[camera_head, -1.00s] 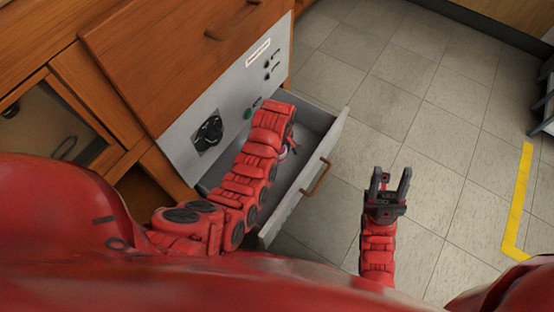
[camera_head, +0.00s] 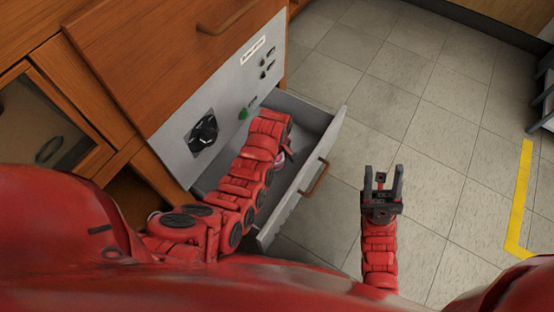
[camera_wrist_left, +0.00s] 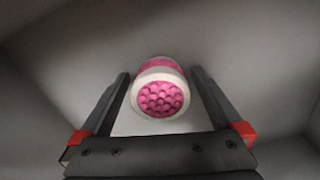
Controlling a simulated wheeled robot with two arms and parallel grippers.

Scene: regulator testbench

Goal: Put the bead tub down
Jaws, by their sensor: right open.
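The bead tub (camera_wrist_left: 158,97) shows in the left wrist view as a small round tub with a pale rim and pink beads on its near face. It is between the two fingertips of my left gripper (camera_wrist_left: 160,76), inside the open grey drawer (camera_head: 318,165). Thin gaps seem to show beside the rim, so I cannot tell whether the fingers touch it. In the head view my left arm hides most of this gripper, and a bit of pink (camera_head: 280,159) shows beside it in the drawer. My right gripper (camera_head: 383,173) is open and empty, over the floor right of the drawer.
The drawer's front has a wooden handle (camera_head: 314,176). The grey cabinet panel (camera_head: 225,105) behind it carries a black dial (camera_head: 203,132), a green knob (camera_head: 243,114) and small switches.

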